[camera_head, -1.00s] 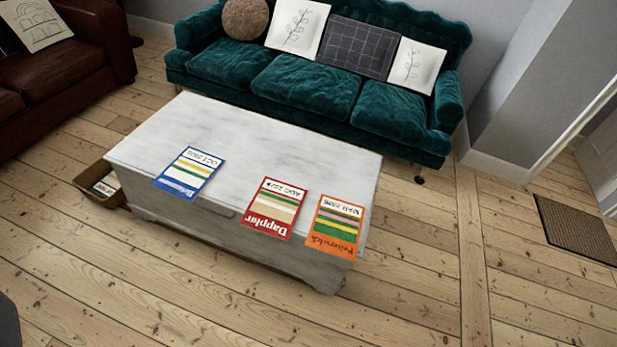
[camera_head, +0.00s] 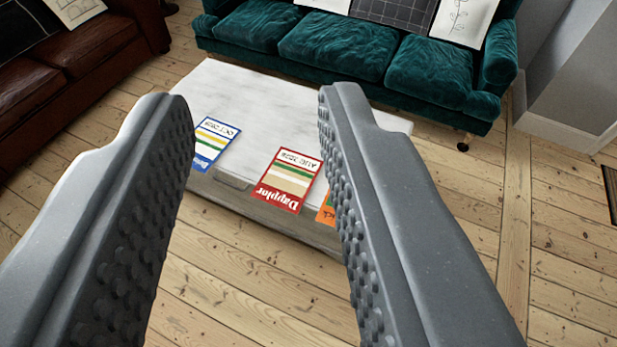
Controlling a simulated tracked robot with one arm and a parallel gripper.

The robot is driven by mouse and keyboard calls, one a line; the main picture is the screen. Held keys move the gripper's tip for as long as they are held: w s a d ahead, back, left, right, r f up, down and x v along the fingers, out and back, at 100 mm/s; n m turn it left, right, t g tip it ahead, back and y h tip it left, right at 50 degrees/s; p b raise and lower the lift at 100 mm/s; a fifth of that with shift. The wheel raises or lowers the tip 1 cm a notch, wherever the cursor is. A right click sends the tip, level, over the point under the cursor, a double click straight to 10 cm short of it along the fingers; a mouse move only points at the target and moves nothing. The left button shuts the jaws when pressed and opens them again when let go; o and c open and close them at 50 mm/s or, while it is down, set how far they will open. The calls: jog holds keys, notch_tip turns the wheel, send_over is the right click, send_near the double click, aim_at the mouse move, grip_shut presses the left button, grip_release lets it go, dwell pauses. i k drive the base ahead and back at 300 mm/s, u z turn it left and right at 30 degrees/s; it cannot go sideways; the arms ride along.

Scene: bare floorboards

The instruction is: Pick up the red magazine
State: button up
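The red magazine (camera_head: 287,180), with the title "Dapplar" and striped bands, lies on the white table (camera_head: 255,110), its lower end over the table's front edge. My gripper (camera_head: 255,95) is open and empty, with its two grey, studded fingers spread wide in the foreground. The red magazine shows in the gap between the fingers, beyond them and closer to the right one. I see no contact between finger and magazine.
A blue magazine (camera_head: 213,143) lies to the left, partly behind the left finger. An orange magazine (camera_head: 327,212) lies to the right, mostly hidden by the right finger. A green sofa (camera_head: 335,45) stands behind the table, a brown sofa (camera_head: 85,65) at left. Floorboards are bare at right.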

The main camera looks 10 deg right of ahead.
aim_at(287, 184)
jog(key=z, duration=0.1)
jog(key=i, duration=1)
jog(key=u, duration=0.1)
